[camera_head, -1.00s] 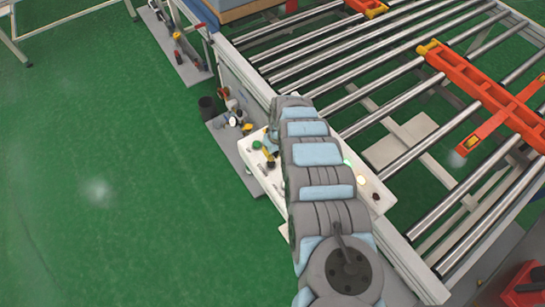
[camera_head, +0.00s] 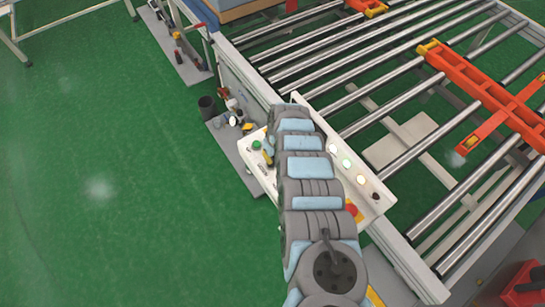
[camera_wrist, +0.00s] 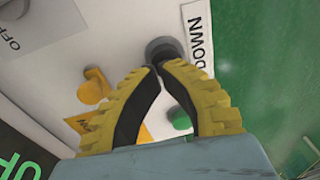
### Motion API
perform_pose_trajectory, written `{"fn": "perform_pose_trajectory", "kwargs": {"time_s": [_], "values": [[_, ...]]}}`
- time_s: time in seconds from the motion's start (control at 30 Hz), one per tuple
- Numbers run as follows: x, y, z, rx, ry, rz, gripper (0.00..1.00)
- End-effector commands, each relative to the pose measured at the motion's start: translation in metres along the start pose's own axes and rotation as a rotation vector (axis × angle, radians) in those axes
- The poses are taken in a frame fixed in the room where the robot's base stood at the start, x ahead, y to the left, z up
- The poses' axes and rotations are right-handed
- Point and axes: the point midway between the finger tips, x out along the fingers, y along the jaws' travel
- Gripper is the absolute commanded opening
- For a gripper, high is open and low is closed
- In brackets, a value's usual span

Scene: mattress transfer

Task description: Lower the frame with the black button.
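The black button (camera_wrist: 163,47) shows dark grey in the wrist view, on a white panel beside a label reading DOWN (camera_wrist: 197,42). My gripper (camera_wrist: 162,66) has yellow and black fingers with their tips together and nothing between them. The tips overlap the near edge of the button in the picture; I cannot tell whether they touch it. In the head view my arm covers the middle of the white control panel (camera_head: 318,120), and the black button cannot be made out. The frame, a roller conveyor (camera_head: 400,160), stands right of the panel.
A green button (camera_wrist: 181,120) and a yellow selector (camera_wrist: 93,88) sit close to my fingers. Several round lights (camera_head: 347,163) and a red button (camera_head: 351,210) are on the panel's right part. Orange brackets (camera_head: 485,90) lie across the rollers. The green floor (camera_head: 100,190) at left is clear.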

Motion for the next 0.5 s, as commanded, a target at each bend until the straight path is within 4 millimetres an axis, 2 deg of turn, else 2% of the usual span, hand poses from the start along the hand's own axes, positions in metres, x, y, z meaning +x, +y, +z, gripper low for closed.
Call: {"fn": "perform_pose_trajectory", "kwargs": {"time_s": [0.23, 0.5], "values": [[0.02, 0.001, 0.001, -0.002, 0.0, -0.001, 0.0], [0.019, 0.001, 0.002, -0.001, -0.001, -0.001, 0.0]]}}
